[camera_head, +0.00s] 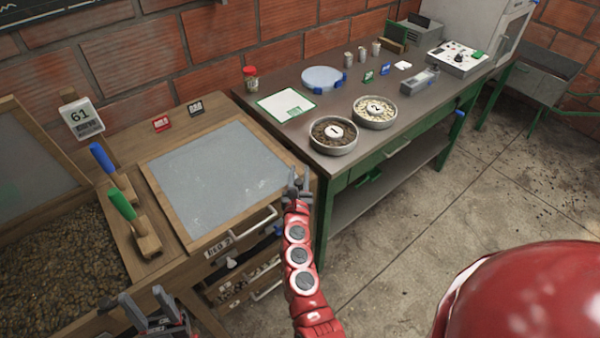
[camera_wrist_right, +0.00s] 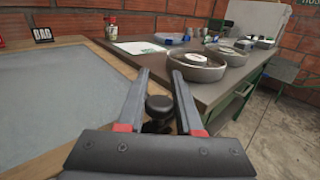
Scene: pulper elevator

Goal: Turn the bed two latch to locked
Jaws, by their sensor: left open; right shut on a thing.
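A wooden unit with a "BED 2" label (camera_head: 219,246) on its front carries a framed grey mesh panel (camera_head: 215,175). My right gripper (camera_head: 298,185) is at the panel's right edge, near the front right corner of the wooden top. In the right wrist view its fingers (camera_wrist_right: 158,88) flank a dark round knob (camera_wrist_right: 158,105), which appears to be the latch; the gripper is shut on it. The latch is hidden by the gripper in the head view, and its locked or unlocked position cannot be told. My left gripper (camera_head: 158,315) is open and empty at the lower left.
A dark table (camera_head: 330,100) at the right holds bowls one (camera_head: 334,134) and two (camera_head: 375,111). Drawers with metal handles (camera_head: 248,235) are under the panel.

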